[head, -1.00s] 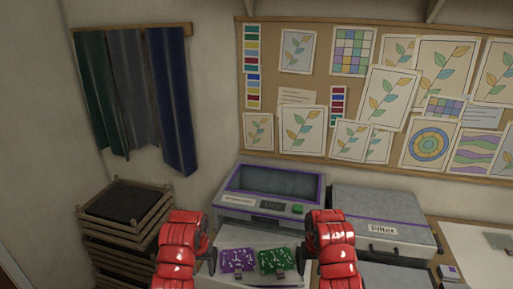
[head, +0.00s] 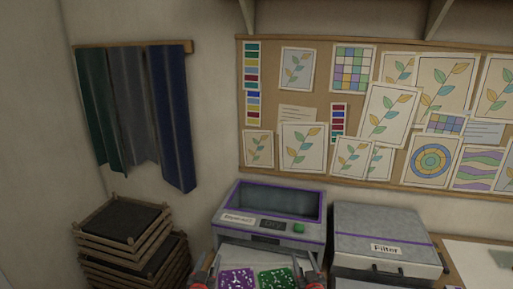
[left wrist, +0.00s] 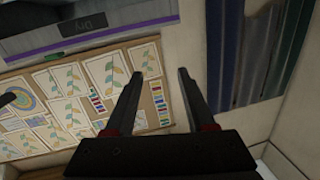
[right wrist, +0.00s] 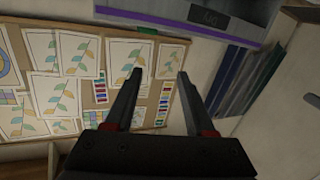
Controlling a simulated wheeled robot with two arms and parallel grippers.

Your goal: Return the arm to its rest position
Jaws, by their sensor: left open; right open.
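My left gripper (head: 205,268) shows at the bottom edge of the head view, left of a purple patterned piece (head: 237,280). My right gripper (head: 311,268) is at the bottom edge, right of a green patterned piece (head: 277,280). In the left wrist view my left gripper (left wrist: 160,82) has its fingers spread with nothing between them. In the right wrist view my right gripper (right wrist: 160,82) is also open and empty. Most of both arms is out of the head view.
A grey machine with a purple rim (head: 232,240) stands behind the pieces. A grey box labelled Filter (head: 385,225) is to its right. Stacked wooden frames (head: 125,222) stand at the left. A pinboard (head: 300,165) and hanging cloths (head: 172,120) are on the walls.

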